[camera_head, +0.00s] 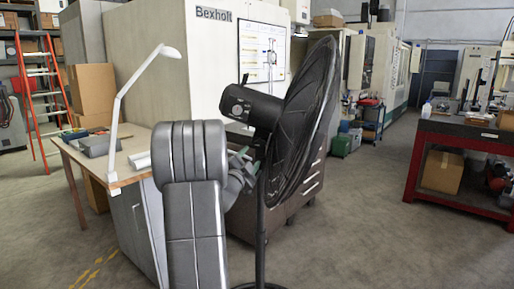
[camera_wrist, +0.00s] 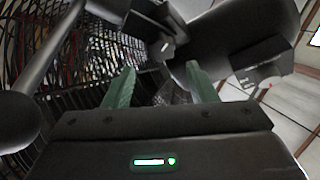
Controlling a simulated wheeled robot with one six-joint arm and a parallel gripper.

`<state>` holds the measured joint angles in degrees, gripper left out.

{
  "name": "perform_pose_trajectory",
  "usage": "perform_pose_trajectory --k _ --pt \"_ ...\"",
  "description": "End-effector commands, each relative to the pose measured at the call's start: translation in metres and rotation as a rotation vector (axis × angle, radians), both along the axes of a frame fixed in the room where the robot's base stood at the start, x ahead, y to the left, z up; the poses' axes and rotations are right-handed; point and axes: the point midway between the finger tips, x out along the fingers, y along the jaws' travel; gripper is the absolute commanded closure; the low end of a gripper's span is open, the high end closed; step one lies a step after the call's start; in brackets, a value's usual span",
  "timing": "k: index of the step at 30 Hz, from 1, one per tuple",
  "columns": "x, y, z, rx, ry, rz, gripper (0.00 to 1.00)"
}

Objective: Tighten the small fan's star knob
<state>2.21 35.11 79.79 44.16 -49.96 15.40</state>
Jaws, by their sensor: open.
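A black pedestal fan (camera_head: 312,120) stands in the middle of the head view, its round cage tilted and its motor housing (camera_head: 250,107) to the left. My gripper (camera_head: 243,162) is below the housing, close to the pole, with green fingers. In the wrist view the open fingers of my gripper (camera_wrist: 160,82) point at the fan's dark bracket and cage, with nothing seen held between them. The motor housing also shows there at the upper right (camera_wrist: 235,40). I cannot clearly make out the star knob in either view.
A wooden-topped desk (camera_head: 140,158) with a white lamp (camera_head: 118,105) stands at the left. A dark cabinet (camera_head: 308,185) is behind the fan. A red workbench (camera_head: 425,150) is at the right. Open floor (camera_head: 365,230) lies between the fan and the workbench.

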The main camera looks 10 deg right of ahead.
Motion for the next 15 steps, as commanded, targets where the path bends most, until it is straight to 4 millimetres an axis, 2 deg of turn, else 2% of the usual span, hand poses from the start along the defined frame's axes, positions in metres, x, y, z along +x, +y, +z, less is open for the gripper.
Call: perform_pose_trajectory --k 6,15 --pt "0.035 -0.025 0.012 -0.001 0.001 0.0 0.48" --pt "0.056 -0.04 0.016 -0.001 0.001 0.001 0.48"
